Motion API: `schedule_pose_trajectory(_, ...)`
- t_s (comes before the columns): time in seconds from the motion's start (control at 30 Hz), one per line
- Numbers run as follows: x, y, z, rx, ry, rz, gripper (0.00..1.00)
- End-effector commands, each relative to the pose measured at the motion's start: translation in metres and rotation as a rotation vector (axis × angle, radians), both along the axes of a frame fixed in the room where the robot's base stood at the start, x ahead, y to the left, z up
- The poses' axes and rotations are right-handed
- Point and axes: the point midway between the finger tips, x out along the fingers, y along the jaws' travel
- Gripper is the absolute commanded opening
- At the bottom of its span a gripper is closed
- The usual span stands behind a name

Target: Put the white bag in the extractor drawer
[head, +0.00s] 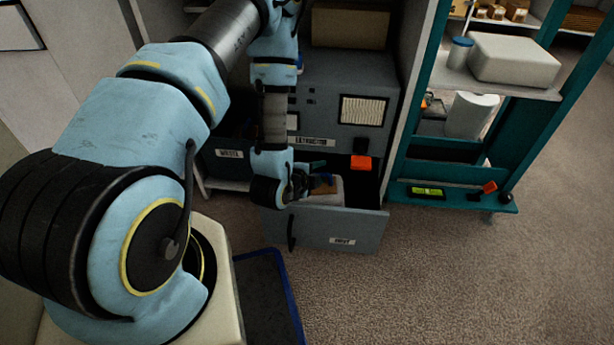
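A grey cabinet unit with an extractor label (314,141) stands inside the shelving. Its lower drawer (340,228) is pulled open toward me, with a small label on its front. A pale, whitish bag-like object (331,197) lies in or just over the left part of the drawer. It looks like the white bag, but it is partly hidden. My gripper (310,188) is at the bag's left side, over the drawer's left end. The fingers are small and dark here, and I cannot tell whether they grip the bag.
An orange block (361,163) sits at the drawer's back right. A teal rack (455,200) with a white container (513,58) and a white roll (472,115) stands at right. A dark blue-edged mat (268,295) lies in front. Carpet at right is clear.

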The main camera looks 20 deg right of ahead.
Motion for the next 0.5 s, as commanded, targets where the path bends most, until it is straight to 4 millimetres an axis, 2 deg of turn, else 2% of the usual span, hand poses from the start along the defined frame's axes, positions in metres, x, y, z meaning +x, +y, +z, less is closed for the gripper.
schedule_pose_trajectory(0.3, -0.042, 0.048, 0.039, 0.006, 0.005, -0.002, 0.46)
schedule_pose_trajectory(0.5, -0.058, 0.068, 0.056, 0.005, 0.005, -0.001, 0.46)
